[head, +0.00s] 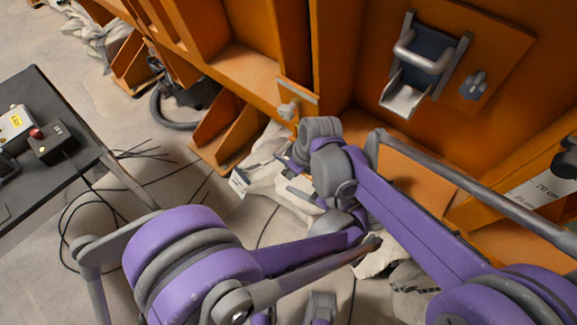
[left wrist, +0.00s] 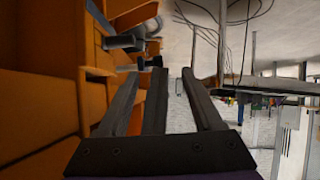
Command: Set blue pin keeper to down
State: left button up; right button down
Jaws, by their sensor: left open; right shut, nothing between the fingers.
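The pin keeper is in the upper right of the head view: a dark blue plate (head: 431,45) with a grey U-shaped handle (head: 418,58) across it, between grey side rails on an orange panel. A bright metal flap (head: 402,98) juts out at its lower end. My left gripper shows in the left wrist view (left wrist: 160,74), with its grey fingers spread and no object between them. It is beside the orange structure, apart from the blue keeper. In the head view my arm links overlap and I cannot make out my right gripper.
A grey knob (head: 474,86) sits right of the keeper and another (head: 288,110) lower left on the orange frame (head: 245,70). A dark table (head: 75,135) with a control box (head: 52,142) stands at left. Cables and pale sacks lie on the floor.

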jog(key=shift+w+a+f+t+y, duration=0.25)
jog(key=shift+w+a+t, duration=0.25)
jog(key=shift+w+a, duration=0.3)
jog(key=shift+d+r, duration=0.1)
pick_arm(q)
jog(key=s+a+m+g+h, duration=0.2)
jog(key=s+a+m+h, duration=0.6)
jog(key=s+a+m, duration=0.4)
jog(key=shift+s+a+r+h+b, duration=0.3)
jog(key=shift+s+a, duration=1.75)
jog(key=shift+a, duration=0.7)
pick_arm(e)
jog(key=shift+s+d+f+y, duration=0.1)
jog(key=shift+d+f+y, duration=0.1)
jog(key=shift+f+y, duration=0.05)
pick_arm(q)
jog(key=shift+f, duration=0.3)
pick_arm(e)
jog(key=shift+d+f+t+y, duration=0.15)
jog(key=shift+f+t+y, duration=0.15)
jog(key=shift+y, duration=0.1)
pick_arm(q)
jog(key=shift+f+b, duration=0.95)
jog(key=shift+b, duration=0.05)
pick_arm(e)
jog(key=shift+d+f, duration=0.25)
jog(key=shift+f, duration=0.5)
jog(key=shift+d+f, duration=0.25)
jog(key=shift+f, duration=0.5)
